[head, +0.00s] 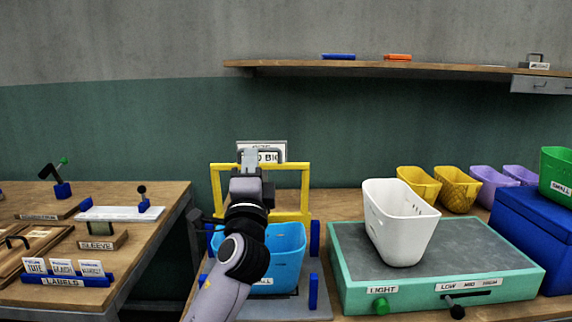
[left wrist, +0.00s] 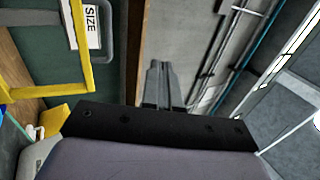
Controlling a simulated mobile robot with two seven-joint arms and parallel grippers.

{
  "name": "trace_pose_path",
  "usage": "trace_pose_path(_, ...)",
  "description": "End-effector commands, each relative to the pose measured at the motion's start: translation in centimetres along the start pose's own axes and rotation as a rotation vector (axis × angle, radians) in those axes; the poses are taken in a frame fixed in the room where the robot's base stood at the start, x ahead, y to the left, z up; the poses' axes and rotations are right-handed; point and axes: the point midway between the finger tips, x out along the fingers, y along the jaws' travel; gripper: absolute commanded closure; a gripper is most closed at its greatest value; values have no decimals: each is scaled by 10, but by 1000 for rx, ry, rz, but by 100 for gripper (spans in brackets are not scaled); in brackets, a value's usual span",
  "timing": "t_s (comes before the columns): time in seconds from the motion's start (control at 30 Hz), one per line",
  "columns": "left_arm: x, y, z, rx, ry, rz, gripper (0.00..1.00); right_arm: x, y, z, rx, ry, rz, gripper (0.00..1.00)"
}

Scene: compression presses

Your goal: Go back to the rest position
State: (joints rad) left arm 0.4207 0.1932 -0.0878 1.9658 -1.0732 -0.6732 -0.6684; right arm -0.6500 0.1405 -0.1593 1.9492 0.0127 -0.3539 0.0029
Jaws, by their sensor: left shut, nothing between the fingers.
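My left gripper (head: 250,158) is raised in front of the yellow press frame (head: 305,190), its fingers up at the sign plate (head: 272,146) behind. The fingers are shut and empty; they also show shut in the left wrist view (left wrist: 158,85). My left arm covers part of a blue bin (head: 288,245), which sits within the yellow frame. The yellow frame (left wrist: 78,45) and the sign plate (left wrist: 88,22) show at the left of the left wrist view. My right gripper is in neither view.
A white bin (head: 400,225) stands on the teal-edged press base (head: 490,262) at right. Yellow bins (head: 457,188), purple bins (head: 492,182) and a blue box (head: 530,235) stand beyond. A wooden table (head: 110,250) with label holders is at left. A shelf (head: 400,68) runs along the wall above.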

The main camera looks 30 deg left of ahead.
Motion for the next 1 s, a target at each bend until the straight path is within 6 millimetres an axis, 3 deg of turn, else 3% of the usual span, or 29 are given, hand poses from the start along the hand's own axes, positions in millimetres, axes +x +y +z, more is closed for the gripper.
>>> trace_pose_path(0.17,-1,0,0,-2,1,2,100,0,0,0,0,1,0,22)
trace_pose_path(0.27,-7,12,-4,-21,21,32,100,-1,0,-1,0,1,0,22)
trace_pose_path(0.37,-24,44,-14,-86,76,118,100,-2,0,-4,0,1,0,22)
trace_pose_path(0.43,-47,78,-23,-162,127,215,100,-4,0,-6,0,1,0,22)
trace_pose_path(0.57,-104,141,-37,-339,202,430,100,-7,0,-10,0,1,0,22)
trace_pose_path(0.7,-176,195,-42,-537,222,667,100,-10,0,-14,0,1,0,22)
trace_pose_path(0.8,-232,224,-41,-684,200,836,100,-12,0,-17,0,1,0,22)
trace_pose_path(1.0,-345,258,-28,-962,67,1147,100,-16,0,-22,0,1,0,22)
